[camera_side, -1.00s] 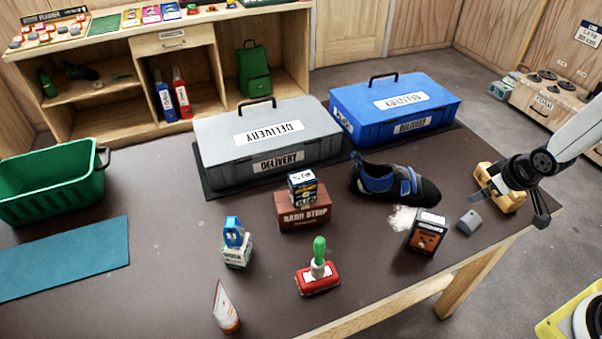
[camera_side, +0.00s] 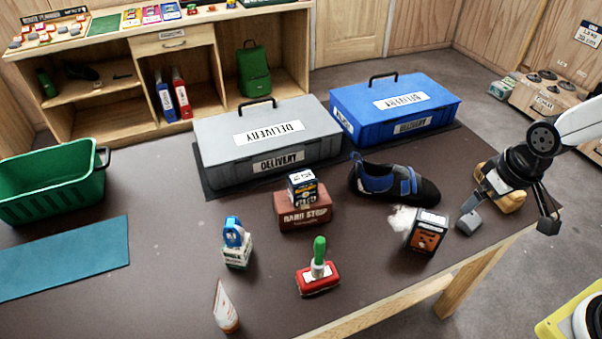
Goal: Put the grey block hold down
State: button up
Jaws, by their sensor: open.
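The grey block hold (camera_side: 470,222) rests on the dark table near its right front corner, to the right of the black and orange box. My gripper (camera_side: 509,217) is at the table's right edge, open, with its two fingers spread apart. Its left finger overlaps the top of the grey hold in the picture; I cannot tell whether they touch. The right finger hangs out by the table's edge. A yellow hold (camera_side: 513,199) lies just behind, partly hidden by my gripper.
The black and orange box (camera_side: 427,236) and a blue and black climbing shoe (camera_side: 392,184) stand close on the left. Grey (camera_side: 262,146) and blue (camera_side: 397,106) delivery boxes are at the back. A teal mat (camera_side: 65,258) and green basket (camera_side: 50,190) are far left.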

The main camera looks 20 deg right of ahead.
jog(key=n+t+y, duration=0.1)
jog(key=n+t, duration=0.1)
jog(key=n, duration=0.1)
send_near(472, 218)
jog(key=x, duration=0.2)
jog(key=shift+w+d+f, duration=0.1)
jog(key=shift+w, duration=0.2)
jog(key=shift+x, duration=1.3)
jog(key=shift+f, duration=0.2)
jog(key=shift+x, duration=2.45)
jog(key=shift+s, duration=0.2)
jog(key=shift+c, duration=0.2)
